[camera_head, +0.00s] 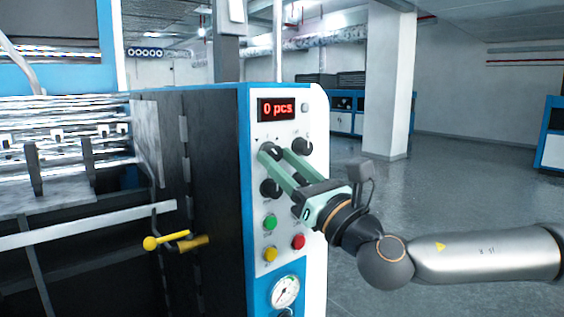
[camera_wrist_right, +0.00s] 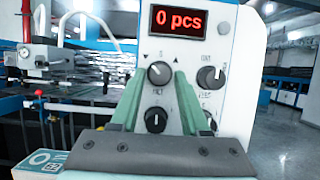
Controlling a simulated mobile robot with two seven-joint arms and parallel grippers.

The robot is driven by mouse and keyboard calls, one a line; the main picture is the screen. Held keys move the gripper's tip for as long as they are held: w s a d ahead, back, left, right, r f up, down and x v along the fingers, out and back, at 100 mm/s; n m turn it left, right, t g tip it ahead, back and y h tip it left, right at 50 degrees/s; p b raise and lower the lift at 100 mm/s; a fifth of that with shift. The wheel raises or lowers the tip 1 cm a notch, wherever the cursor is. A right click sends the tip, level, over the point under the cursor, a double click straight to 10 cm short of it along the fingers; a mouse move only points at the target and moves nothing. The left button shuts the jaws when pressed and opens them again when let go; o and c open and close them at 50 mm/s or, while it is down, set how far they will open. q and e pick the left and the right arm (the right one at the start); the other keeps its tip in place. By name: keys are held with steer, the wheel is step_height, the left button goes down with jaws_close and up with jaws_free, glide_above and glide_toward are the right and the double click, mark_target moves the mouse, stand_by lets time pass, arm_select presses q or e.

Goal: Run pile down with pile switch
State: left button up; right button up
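The control panel (camera_head: 285,130) is on the end of the blue and black machine. A black knob (camera_wrist_right: 159,72) with a down arrow at its upper left and an up arrow at its upper right appears to be the pile switch. Its white pointer tilts toward the upper left. My right gripper (camera_wrist_right: 160,75) has its green fingers on either side of this knob, with a gap between them; contact is not clear. In the head view my right gripper (camera_head: 277,152) reaches the panel from the right and partly covers the knob. My left gripper is not in view.
A red display (camera_head: 277,109) reads "0 pcs". Other knobs (camera_head: 302,147) sit close by, above green (camera_head: 270,222), red (camera_head: 298,241) and yellow (camera_head: 270,254) buttons and a gauge (camera_head: 285,291). Open floor lies to the right.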

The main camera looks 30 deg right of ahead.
jaws_close()
stand_by(0.3)
steer(key=m+h+b, duration=0.1)
steer(key=m, duration=0.1)
steer(key=m+h+b, duration=0.1)
steer(key=b, duration=0.1)
steer(key=shift+a+f+m, duration=0.15)
steer(key=shift+a+m, duration=0.05)
steer(key=shift+m, duration=0.2)
steer(key=m+h+b, duration=0.1)
steer(key=m, duration=0.1)
steer(key=m+h+b, duration=0.1)
steer(key=m, duration=0.1)
steer(key=shift+a+m+g+b, duration=0.15)
steer(key=shift+m+g+b, duration=0.25)
steer(key=shift+r+m+h+b, duration=0.2)
steer(key=shift+m+h+b, duration=0.25)
steer(key=shift+m, duration=0.35)
steer(key=shift+r+m+g+h, duration=0.1)
steer(key=shift+m+g+h, duration=0.3)
steer(key=shift+m, duration=0.7)
steer(key=shift+b, duration=0.3)
